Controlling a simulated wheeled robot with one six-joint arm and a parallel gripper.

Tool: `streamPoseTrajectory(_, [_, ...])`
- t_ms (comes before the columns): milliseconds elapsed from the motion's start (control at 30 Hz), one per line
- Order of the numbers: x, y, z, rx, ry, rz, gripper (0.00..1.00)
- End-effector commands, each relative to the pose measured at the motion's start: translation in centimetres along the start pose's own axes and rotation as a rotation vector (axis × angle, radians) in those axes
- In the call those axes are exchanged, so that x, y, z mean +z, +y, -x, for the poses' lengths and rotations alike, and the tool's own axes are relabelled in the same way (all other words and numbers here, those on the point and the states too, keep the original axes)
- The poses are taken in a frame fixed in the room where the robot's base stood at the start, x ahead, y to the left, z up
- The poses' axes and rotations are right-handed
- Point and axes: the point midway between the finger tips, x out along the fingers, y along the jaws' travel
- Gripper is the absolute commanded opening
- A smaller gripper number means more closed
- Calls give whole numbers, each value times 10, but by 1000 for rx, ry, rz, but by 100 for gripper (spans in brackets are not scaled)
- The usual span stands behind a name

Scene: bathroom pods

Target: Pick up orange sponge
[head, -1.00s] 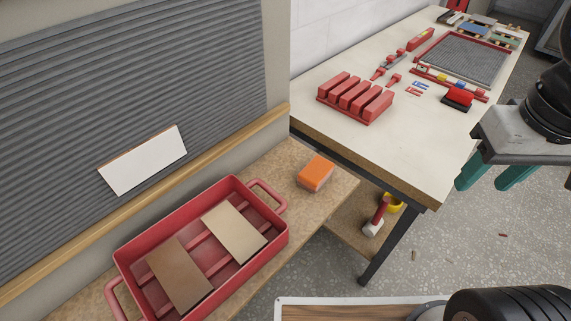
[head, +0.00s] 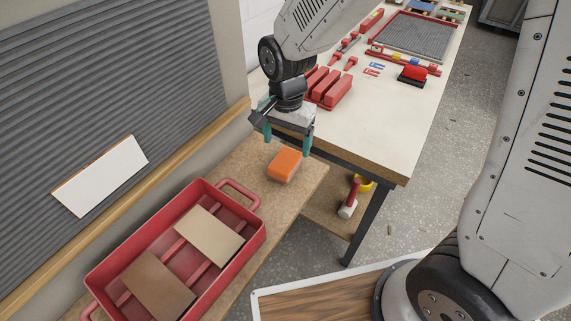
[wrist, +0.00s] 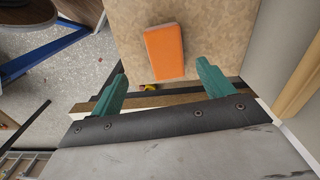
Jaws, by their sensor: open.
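The orange sponge (head: 285,164) lies on the low brown bench (head: 300,196), close to the red tray. It also shows in the wrist view (wrist: 164,51), beyond my fingertips and between their lines. My gripper (head: 287,143) has green fingers, spread apart with nothing between them. It hangs above the far end of the bench, just behind the sponge in the head view. In the wrist view my gripper (wrist: 158,75) is open and apart from the sponge.
A red tray (head: 258,243) with two tiles stands on the bench to the left of the sponge. A white tile (head: 100,177) is on the grey ridged wall panel. The higher worktable (head: 385,135) stands behind, with red tools. A mallet (head: 349,203) sits below it.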

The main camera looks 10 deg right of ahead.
Motion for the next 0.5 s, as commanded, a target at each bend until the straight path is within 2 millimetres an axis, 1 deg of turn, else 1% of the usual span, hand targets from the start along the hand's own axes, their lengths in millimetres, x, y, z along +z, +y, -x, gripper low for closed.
streamPoseTrajectory(33, [1,-4,-6,2,-1,-10,80])
streamPoseTrajectory(133, [2,-8,-16,4,-2,-23,80])
streamPoseTrajectory(367, [2,-8,-42,6,-3,-26,80])
streamPoseTrajectory(500, [-1,-8,-62,6,-3,-25,80])
